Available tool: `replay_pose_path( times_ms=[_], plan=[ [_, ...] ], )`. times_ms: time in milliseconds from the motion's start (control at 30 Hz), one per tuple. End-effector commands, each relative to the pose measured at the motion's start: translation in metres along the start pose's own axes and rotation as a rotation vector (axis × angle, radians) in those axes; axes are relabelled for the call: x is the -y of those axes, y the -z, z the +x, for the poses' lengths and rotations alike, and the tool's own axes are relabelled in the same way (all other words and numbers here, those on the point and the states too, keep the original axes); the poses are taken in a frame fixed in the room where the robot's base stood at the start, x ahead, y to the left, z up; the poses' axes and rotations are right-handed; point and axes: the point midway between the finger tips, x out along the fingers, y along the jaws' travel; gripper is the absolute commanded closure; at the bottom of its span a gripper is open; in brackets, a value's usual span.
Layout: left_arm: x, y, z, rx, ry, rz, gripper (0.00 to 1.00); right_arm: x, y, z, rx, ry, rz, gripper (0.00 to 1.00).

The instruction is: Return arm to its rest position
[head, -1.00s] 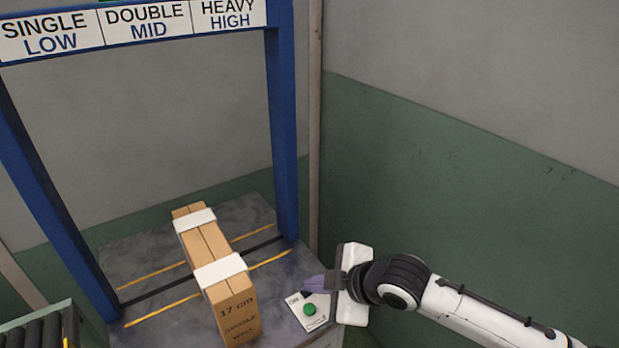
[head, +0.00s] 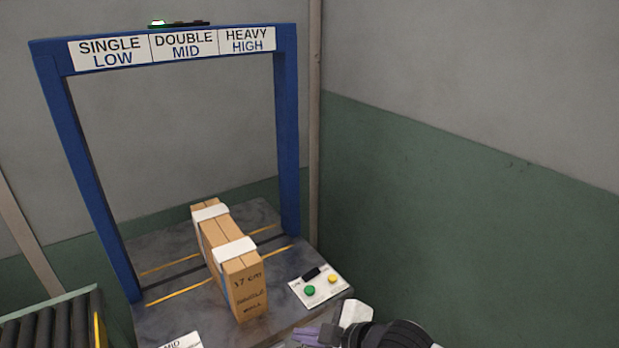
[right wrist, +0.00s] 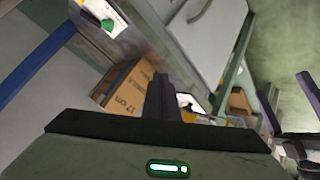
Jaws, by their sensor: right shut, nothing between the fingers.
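My right gripper (head: 318,336) is at the bottom edge of the head view, in front of the grey table and below the button panel. It is shut and empty, and its arm is partly cut off by the frame. In the right wrist view its fingers (right wrist: 163,98) point up the picture, together.
A cardboard box (head: 252,289) with white bands stands on the grey table (head: 180,318) under a blue gate (head: 289,150). A panel (head: 322,293) with green and yellow buttons lies to its right. A roller conveyor (head: 50,325) is at lower left. Walls close the back and right.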

Motion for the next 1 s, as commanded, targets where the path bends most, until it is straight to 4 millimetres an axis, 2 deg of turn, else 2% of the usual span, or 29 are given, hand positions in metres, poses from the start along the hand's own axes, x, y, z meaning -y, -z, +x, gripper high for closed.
replay_pose_path(
  times_ms=[100, 233, 367, 467, 567, 700, 800, 900, 1000],
  plan=[
    [0.003, 0.009, 0.002, -0.018, 0.005, 0.001, 0.08, 0.018, -0.003, 0.003, -0.029, -0.007, 0.093, 1.00],
    [0.003, 0.004, 0.000, -0.009, 0.005, -0.001, 0.08, 0.037, -0.013, 0.004, -0.055, -0.029, 0.220, 1.00],
    [0.003, 0.000, 0.000, -0.002, 0.005, -0.003, 0.08, 0.062, -0.035, 0.001, -0.070, -0.072, 0.405, 1.00],
    [0.004, -0.004, 0.001, 0.004, 0.006, -0.005, 0.08, 0.085, -0.066, -0.007, -0.058, -0.126, 0.569, 1.00],
    [0.004, -0.007, 0.001, 0.009, 0.007, -0.007, 0.08, 0.111, -0.105, -0.021, -0.021, -0.188, 0.725, 1.00],
    [0.004, -0.009, 0.000, 0.010, 0.008, -0.008, 0.08, 0.152, -0.165, -0.050, 0.061, -0.281, 0.901, 1.00],
    [0.005, -0.009, 0.000, 0.008, 0.009, -0.009, 0.08, 0.178, -0.201, -0.073, 0.123, -0.336, 0.982, 1.00],
    [0.006, -0.009, 0.001, 0.007, 0.009, -0.009, 0.08, 0.197, -0.224, -0.091, 0.169, -0.374, 1.027, 1.00],
    [0.006, -0.010, 0.001, 0.007, 0.010, -0.009, 0.08, 0.206, -0.235, -0.101, 0.193, -0.393, 1.048, 1.00]
  ],
)
